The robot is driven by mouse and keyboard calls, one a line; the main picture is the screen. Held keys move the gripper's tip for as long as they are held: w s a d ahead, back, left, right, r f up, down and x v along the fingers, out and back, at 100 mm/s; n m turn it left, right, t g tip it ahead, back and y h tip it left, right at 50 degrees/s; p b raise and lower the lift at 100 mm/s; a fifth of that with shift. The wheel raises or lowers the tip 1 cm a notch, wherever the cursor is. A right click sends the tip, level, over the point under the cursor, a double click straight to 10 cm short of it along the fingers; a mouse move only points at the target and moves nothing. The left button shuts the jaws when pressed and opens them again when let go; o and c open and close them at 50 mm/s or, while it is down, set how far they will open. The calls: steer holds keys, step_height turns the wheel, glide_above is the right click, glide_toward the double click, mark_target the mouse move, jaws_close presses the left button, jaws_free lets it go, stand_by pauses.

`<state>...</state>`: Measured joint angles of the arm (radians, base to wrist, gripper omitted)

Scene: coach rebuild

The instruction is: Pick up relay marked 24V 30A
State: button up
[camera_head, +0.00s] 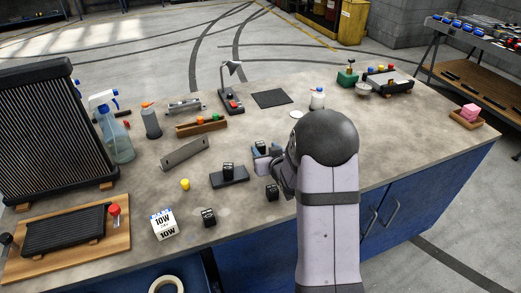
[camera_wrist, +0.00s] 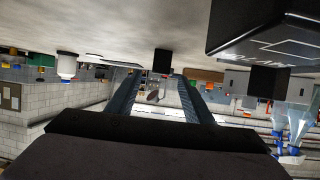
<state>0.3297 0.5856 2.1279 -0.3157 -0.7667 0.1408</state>
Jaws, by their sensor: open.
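Several small black block relays stand on the bench, and their 24V 30A marking is not readable in the head view. One relay (camera_head: 228,171) is on a dark flat tray (camera_head: 234,179). One relay (camera_head: 208,217) is near the white 10W box, one relay (camera_head: 272,192) is just below my gripper, and one relay (camera_head: 261,146) is just beyond it. My gripper (camera_head: 265,163) is low over the bench, partly hidden by my arm. In the upside-down wrist view my gripper (camera_wrist: 158,82) is open and empty. A large black block (camera_wrist: 265,35) with blurred pale lettering is close, outside the fingers.
A white 10W box (camera_head: 164,225), a yellow knob (camera_head: 185,185) and a metal plate (camera_head: 185,153) lie left of my gripper. A lamp (camera_head: 231,98), a spray bottle (camera_head: 116,135) and a white bottle (camera_head: 317,99) stand farther off.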

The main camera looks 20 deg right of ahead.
mark_target(261, 145)
steer(key=shift+b+x, duration=0.6)
steer(key=shift+x, duration=2.3)
steer(key=shift+s+f, duration=0.1)
steer(key=c, duration=1.1)
